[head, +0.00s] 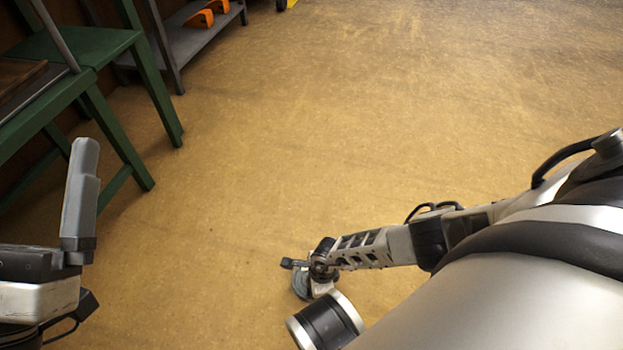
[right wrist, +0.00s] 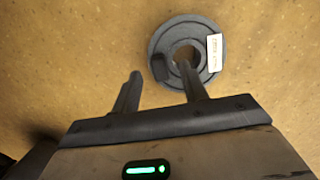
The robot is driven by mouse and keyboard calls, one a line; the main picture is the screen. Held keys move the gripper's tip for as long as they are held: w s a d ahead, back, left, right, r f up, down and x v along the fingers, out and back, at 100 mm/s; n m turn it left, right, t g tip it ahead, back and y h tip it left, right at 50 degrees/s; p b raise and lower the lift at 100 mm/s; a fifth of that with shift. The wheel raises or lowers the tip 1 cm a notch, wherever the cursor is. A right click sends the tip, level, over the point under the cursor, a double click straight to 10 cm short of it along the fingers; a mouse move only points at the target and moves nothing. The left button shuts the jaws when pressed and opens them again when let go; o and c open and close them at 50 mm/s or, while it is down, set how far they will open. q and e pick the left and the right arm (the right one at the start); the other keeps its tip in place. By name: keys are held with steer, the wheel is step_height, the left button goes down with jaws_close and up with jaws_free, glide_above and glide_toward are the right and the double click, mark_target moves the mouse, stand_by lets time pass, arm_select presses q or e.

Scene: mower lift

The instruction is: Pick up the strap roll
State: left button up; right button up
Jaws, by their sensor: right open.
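The strap roll (right wrist: 213,76) is a dark grey ring with a round hole and a white printed label, lying flat on the floor in the right wrist view. In the head view, the strap roll (head: 300,286) shows only in part behind my right gripper (head: 297,265). In the right wrist view my right gripper (right wrist: 160,76) is open and empty. Its right finger overlaps the near part of the ring by the hole; its left finger is over bare floor left of the ring. Contact cannot be told. My left gripper (head: 80,195) is at the left edge, with one grey finger clearly visible.
A green table (head: 95,50) stands at the upper left. Behind it is a grey shelf (head: 195,38) with orange items (head: 207,15). The tan floor (head: 350,130) is clear across the middle and right.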

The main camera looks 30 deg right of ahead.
steer(key=shift+a+f+b, duration=0.1)
steer(key=shift+f+b, duration=0.2)
steer(key=shift+f, duration=0.4)
steer(key=shift+w, duration=0.1)
jaws_close()
arm_select(q)
steer(key=r+m+h, duration=0.1)
steer(key=s+r+m+h, duration=0.1)
steer(key=m, duration=0.1)
steer(key=shift+s+d+g+h, duration=0.1)
steer(key=shift+s+g+h, duration=0.05)
steer(key=shift+g+h, duration=0.2)
arm_select(e)
steer(key=shift+r, duration=0.1)
